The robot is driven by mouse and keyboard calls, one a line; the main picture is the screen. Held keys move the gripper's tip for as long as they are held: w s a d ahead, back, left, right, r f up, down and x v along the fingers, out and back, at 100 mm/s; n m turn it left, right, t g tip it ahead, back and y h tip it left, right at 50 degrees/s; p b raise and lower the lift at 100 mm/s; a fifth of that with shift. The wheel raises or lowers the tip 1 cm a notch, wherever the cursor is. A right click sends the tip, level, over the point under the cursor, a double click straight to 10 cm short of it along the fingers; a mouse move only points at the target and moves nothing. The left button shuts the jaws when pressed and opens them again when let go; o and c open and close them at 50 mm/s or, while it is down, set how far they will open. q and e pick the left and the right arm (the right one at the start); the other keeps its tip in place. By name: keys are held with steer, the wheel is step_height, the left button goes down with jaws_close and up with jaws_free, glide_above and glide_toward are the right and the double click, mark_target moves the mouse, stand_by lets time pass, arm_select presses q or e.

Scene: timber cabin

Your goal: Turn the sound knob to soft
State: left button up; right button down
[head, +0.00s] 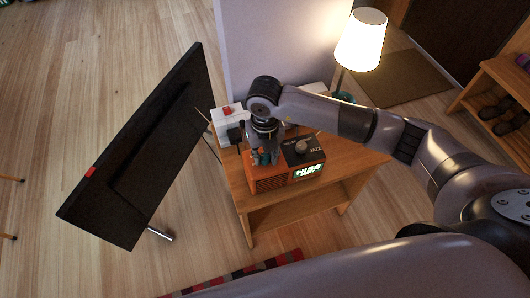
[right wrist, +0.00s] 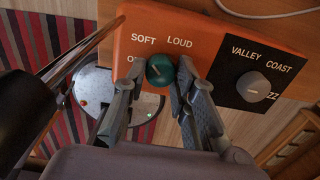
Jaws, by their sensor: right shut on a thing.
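The orange radio (head: 268,184) stands on the small wooden table in the head view. In the right wrist view its orange face (right wrist: 211,50) carries the labels OFF, SOFT and LOUD around the teal sound knob (right wrist: 160,70). My right gripper (right wrist: 161,78) is shut on this knob, one finger at each side; in the head view the gripper (head: 264,156) comes down on the radio from above. The knob's pointer is small and I cannot tell exactly which label it faces. My left gripper is not in view.
A grey station dial (right wrist: 253,86) sits on a black panel beside the sound knob. A large black screen (head: 140,150) stands to the left.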

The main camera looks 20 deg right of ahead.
mark_target(265, 157)
steer(key=c, duration=1.3)
jaws_free()
steer(key=shift+r, duration=0.15)
step_height(265, 157, up, 12)
